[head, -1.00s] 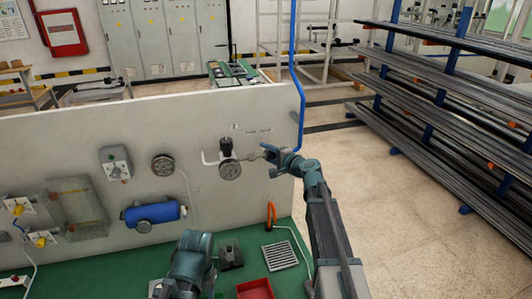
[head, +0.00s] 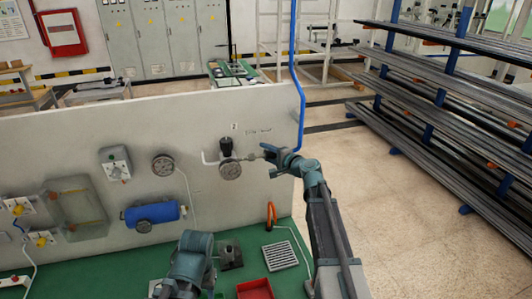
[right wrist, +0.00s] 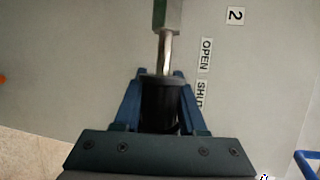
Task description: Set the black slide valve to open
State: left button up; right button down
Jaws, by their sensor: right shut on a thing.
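The black slide valve (right wrist: 160,102) is a dark cylinder on a metal rod (right wrist: 167,50) in the right wrist view. It sits level with the SHUT label (right wrist: 201,95); the OPEN label (right wrist: 206,54) is farther up, beside the bare rod. My right gripper (right wrist: 160,85) is shut on the cylinder, one blue finger on each side. In the head view my right gripper (head: 266,151) is at the board's right part and hides the black cylinder. My left arm shows at the bottom, but its gripper fingers do not show.
A round gauge (head: 230,169) and a black knob (head: 226,146) are just left of the right gripper. A blue pipe (head: 300,105) runs by the board's right edge. A red tray (head: 254,289) and a grey grate (head: 280,256) are on the green bench (head: 228,233).

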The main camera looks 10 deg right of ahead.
aim_at(261, 156)
jog(key=shift+s+a, duration=0.15)
jog(key=shift+a, duration=1.6)
jog(key=shift+c, duration=2.3)
grip_release()
jog(key=shift+a, duration=0.1)
jog(key=p+v, duration=0.2)
jog(key=v, duration=1.2)
jog(key=shift+f, duration=0.1)
